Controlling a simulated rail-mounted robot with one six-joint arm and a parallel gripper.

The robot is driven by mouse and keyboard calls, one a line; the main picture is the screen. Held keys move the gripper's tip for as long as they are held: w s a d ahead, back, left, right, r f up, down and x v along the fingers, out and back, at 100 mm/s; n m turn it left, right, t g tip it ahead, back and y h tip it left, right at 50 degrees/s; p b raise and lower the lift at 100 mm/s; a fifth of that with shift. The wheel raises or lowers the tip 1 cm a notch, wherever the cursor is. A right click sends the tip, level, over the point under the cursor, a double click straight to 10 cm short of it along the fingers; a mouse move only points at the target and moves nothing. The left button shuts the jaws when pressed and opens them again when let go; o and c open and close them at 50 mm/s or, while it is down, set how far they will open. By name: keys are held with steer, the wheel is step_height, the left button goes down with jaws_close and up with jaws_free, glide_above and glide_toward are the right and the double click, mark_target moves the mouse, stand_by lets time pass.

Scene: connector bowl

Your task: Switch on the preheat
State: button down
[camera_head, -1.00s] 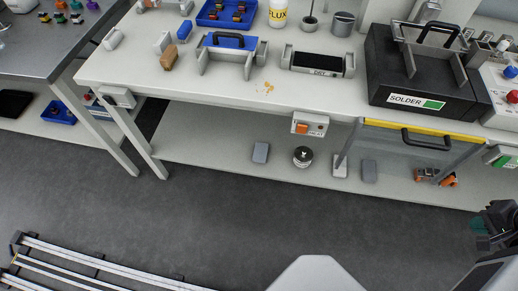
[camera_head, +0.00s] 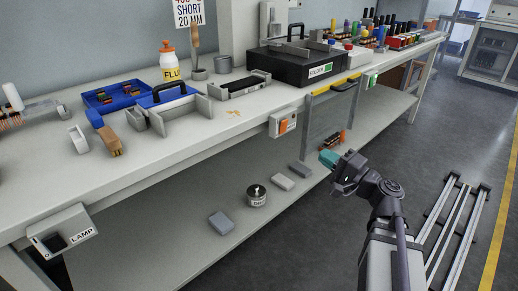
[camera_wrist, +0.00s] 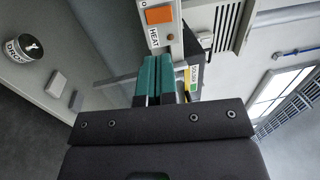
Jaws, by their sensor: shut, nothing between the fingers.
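The preheat switch box (camera_head: 283,123) is a light grey box on the bench's front edge, with an orange rocker (camera_head: 283,126). In the wrist view the box (camera_wrist: 172,37) is at the top, marked "HEAT", with its orange rocker (camera_wrist: 160,15) and a small brown round spot below it. I cannot tell the rocker's position. My gripper (camera_head: 327,158) has teal fingers, shut and empty, in front of the bench, right of and lower than the box. In the wrist view the fingers (camera_wrist: 156,72) point up toward the box, apparently apart from it.
The lower shelf holds a round tin (camera_head: 256,196) and several grey blocks. A LAMP switch box (camera_head: 62,237) hangs at the left.

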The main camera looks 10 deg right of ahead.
mark_target(285, 123)
steer(key=shift+w+d+r+m+t, duration=0.3)
steer(key=shift+w+d+r+t, duration=0.1)
steer(key=shift+d, duration=0.1)
steer(key=p+x, duration=0.2)
steer(key=x, duration=1.2)
steer(key=shift+s+a+f+p, duration=0.1)
steer(key=shift+f+p, duration=0.1)
steer(key=shift+p, duration=0.1)
